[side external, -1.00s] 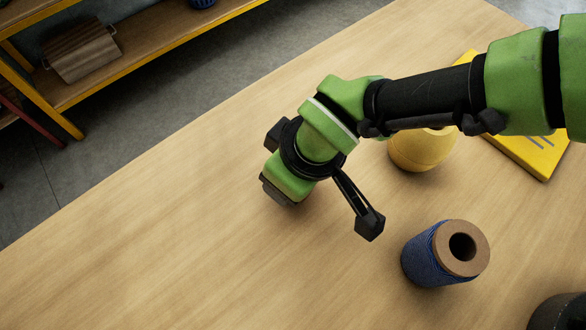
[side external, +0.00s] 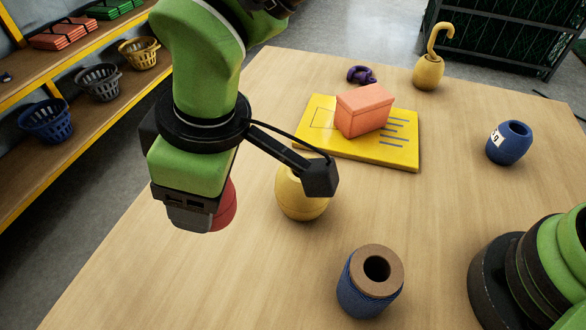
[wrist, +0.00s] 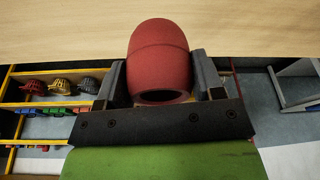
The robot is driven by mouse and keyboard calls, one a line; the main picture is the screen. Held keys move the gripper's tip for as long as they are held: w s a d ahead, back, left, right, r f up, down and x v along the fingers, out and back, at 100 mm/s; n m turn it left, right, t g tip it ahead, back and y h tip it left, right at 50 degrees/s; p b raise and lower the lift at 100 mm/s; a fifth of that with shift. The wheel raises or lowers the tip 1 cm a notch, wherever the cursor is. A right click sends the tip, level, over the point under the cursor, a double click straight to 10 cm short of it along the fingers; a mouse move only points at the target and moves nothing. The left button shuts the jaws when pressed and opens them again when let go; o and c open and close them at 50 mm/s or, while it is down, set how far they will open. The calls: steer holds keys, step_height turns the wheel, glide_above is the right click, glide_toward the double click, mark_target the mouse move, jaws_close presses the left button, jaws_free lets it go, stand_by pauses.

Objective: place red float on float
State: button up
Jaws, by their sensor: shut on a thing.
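My gripper (wrist: 158,82) is shut on the red float (wrist: 160,48), a rounded barrel with a dark opening at its near end in the wrist view. In the side view the red float (side external: 225,207) is partly hidden behind my gripper (side external: 190,215). A yellow float (side external: 300,197) stands on the table just right of my gripper in the picture, partly covered by a black part of my wrist. A blue float (side external: 509,144) with a white label stands at the right. The gap between the red float and the table cannot be judged.
A blue twine spool (side external: 364,298) stands in front. A yellow book or board (side external: 400,148) bears a salmon box (side external: 364,110). A small purple item (side external: 361,75) and a yellow hooked float (side external: 428,72) stand behind. Shelves with baskets (side external: 98,82) are left. The table's left front is clear.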

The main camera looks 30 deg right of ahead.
steer(key=w+d+r, duration=0.2)
steer(key=d+r, duration=0.1)
steer(key=d, duration=0.3)
steer(key=w+d+r, duration=0.1)
steer(key=d+r, duration=0.2)
steer(key=d, duration=0.4)
steer(key=shift+w+r, duration=0.35)
steer(key=shift+w, duration=0.05)
steer(key=f, duration=0.2)
steer(key=d+f, duration=0.1)
steer(key=f, duration=0.2)
steer(key=shift+f, duration=2.35)
steer(key=shift+f, duration=0.15)
steer(key=o, duration=0.9)
steer(key=v, duration=1.2)
steer(key=shift+r, duration=0.2)
